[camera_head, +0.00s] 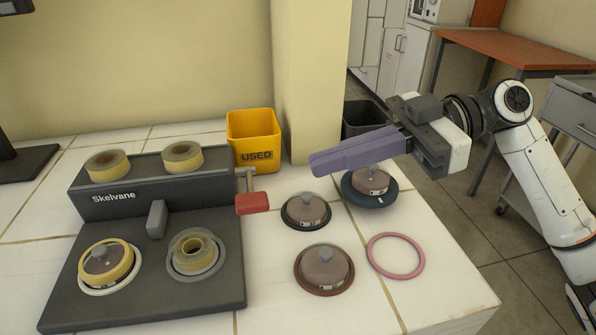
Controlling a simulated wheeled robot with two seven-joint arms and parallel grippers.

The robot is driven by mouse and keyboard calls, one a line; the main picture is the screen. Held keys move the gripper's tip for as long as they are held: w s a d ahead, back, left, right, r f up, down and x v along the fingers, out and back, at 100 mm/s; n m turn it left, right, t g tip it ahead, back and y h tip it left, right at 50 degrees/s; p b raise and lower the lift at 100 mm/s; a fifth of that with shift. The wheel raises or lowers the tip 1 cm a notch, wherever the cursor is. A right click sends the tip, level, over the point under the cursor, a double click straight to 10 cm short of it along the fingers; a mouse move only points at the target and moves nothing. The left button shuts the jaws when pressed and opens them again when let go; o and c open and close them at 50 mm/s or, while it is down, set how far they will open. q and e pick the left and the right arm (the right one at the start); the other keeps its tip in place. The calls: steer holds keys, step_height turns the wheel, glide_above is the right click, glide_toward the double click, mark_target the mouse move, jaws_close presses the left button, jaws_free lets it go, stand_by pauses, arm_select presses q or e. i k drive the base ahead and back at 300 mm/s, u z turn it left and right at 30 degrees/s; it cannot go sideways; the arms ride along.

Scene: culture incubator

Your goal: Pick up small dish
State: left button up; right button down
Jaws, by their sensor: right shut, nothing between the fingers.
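Three round brownish dishes with grey knobs are on the white tiled table: one on a black ring (305,211), a larger-looking one on a brown ring (325,268), and one on a dark blue base (370,184). I cannot tell for sure which is the small dish. Another knobbed dish (106,259) sits inside a yellow ring in the front left well of the dark Skelvane incubator (160,295). My right gripper (319,164), with long purple fingers, is shut and empty. In the picture it lies just above the blue-based dish and partly overlaps it. My left gripper is out of view.
An empty pink ring (395,256) lies at the table's right. A yellow USED bin (254,141) stands behind, beside a wall column. A red-ended lever (252,203) juts from the incubator's right side. The table's front right corner is clear.

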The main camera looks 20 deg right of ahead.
mark_target(113, 278)
steer(key=k, duration=1)
